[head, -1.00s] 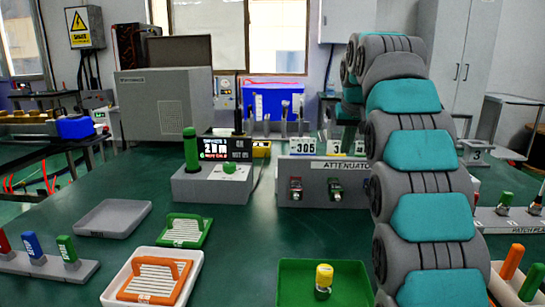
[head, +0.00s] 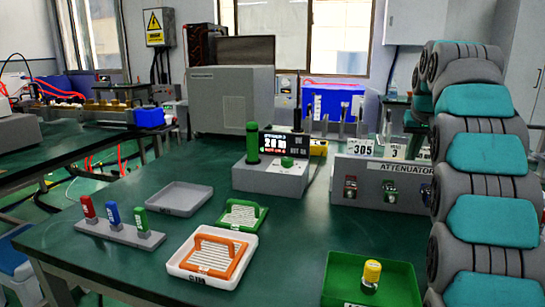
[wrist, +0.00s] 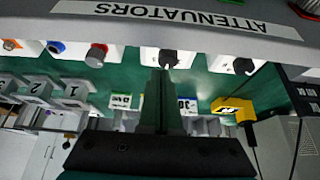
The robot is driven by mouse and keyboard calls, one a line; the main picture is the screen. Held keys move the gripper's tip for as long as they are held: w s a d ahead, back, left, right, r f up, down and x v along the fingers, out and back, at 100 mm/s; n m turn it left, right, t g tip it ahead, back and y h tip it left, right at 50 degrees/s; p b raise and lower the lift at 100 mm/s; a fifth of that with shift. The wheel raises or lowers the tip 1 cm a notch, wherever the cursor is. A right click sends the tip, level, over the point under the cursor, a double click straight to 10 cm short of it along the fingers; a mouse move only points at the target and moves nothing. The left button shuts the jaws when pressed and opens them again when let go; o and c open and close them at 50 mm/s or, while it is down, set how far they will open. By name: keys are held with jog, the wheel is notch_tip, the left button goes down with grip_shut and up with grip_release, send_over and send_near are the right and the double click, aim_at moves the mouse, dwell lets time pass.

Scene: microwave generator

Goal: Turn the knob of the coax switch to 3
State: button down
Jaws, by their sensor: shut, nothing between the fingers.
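No label in view reads coax switch, so I cannot tell for certain which piece it is. In the wrist view, which is upside down, my gripper (wrist: 163,72) is shut and empty. Its fingertips appear close to a black knob (wrist: 168,58) on a white block below the ATTENUATORS sign; I cannot tell whether they touch it. A second black knob (wrist: 243,66) is to the right, and a red connector (wrist: 96,55) is to the left. The knob's setting is not readable. In the head view my gripper is hidden behind my arm and the attenuator rack (head: 382,197).
Number plates (wrist: 72,90) stand near the fingers, with a yellow block (wrist: 232,108) to the right. On the bench are a display box (head: 270,180) with a green knob, a grey tray (head: 180,212), a white tray (head: 180,270) and a green tray (head: 336,270).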

jog(key=shift+f+b, duration=0.9)
jog(key=shift+f, duration=1.75)
jog(key=shift+w, duration=0.25)
jog(key=shift+a+p, duration=0.5)
jog(key=shift+a, duration=0.05)
jog(key=shift+a, duration=0.15)
jog(key=shift+w+a+r, duration=0.1)
jog(key=shift+w+a, duration=0.1)
jog(key=shift+a, duration=0.05)
jog(key=shift+w+a+p, duration=0.15)
jog(key=shift+a+p, duration=0.05)
jog(key=shift+p, duration=0.2)
